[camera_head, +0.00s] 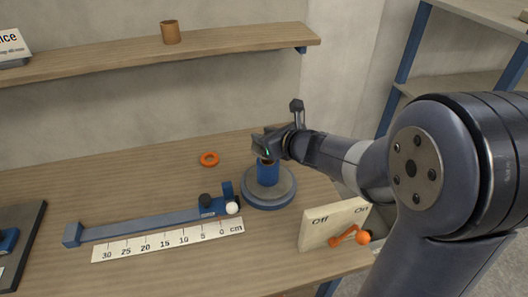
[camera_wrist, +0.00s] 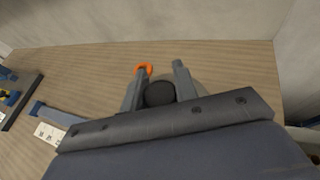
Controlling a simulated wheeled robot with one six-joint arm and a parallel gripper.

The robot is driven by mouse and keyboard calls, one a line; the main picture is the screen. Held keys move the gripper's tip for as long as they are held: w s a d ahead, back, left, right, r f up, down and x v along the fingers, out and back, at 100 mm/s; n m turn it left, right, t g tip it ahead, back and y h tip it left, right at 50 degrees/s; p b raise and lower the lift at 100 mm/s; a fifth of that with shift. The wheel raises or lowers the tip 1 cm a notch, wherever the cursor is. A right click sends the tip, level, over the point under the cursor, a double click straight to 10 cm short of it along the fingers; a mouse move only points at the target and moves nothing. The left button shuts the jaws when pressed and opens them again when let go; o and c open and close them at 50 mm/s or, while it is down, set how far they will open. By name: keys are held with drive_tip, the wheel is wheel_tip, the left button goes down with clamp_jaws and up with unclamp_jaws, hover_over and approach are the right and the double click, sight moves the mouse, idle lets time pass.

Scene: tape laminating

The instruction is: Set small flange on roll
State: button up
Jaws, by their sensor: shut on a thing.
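A blue roll (camera_head: 268,175) with a brown top edge stands upright on a round grey disc with a blue base (camera_head: 268,192). My gripper (camera_head: 268,148) is right over the top of the roll and covers part of it. In the wrist view my gripper (camera_wrist: 160,88) is shut on a dark round piece (camera_wrist: 160,95), which I take for the small flange. In the head view the fingers mostly hide this piece. I cannot tell whether it touches the roll.
An orange ring (camera_head: 209,159) lies on the table (camera_head: 130,185), left of the roll. A blue slide (camera_head: 150,226) with a centimetre ruler (camera_head: 168,240) lies front left. An Off/On box (camera_head: 325,226) with an orange lever stands front right. A brown core (camera_head: 170,33) stands on the shelf.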

drive_tip(key=shift+f+b, duration=0.55)
drive_tip(key=shift+f, duration=1.55)
drive_tip(key=shift+f+b, duration=0.3)
drive_tip(key=shift+b, duration=0.1)
drive_tip(key=o, duration=1.1)
drive_tip(key=shift+r, duration=0.1)
drive_tip(key=shift+r+p, duration=0.1)
drive_tip(key=shift+p, duration=0.2)
drive_tip(key=shift+r+p, duration=0.3)
drive_tip(key=v, duration=0.8)
drive_tip(key=p+v, duration=0.1)
drive_tip(key=v, duration=0.3)
drive_tip(key=shift+s+f, duration=0.1)
drive_tip(key=shift+f, duration=0.15)
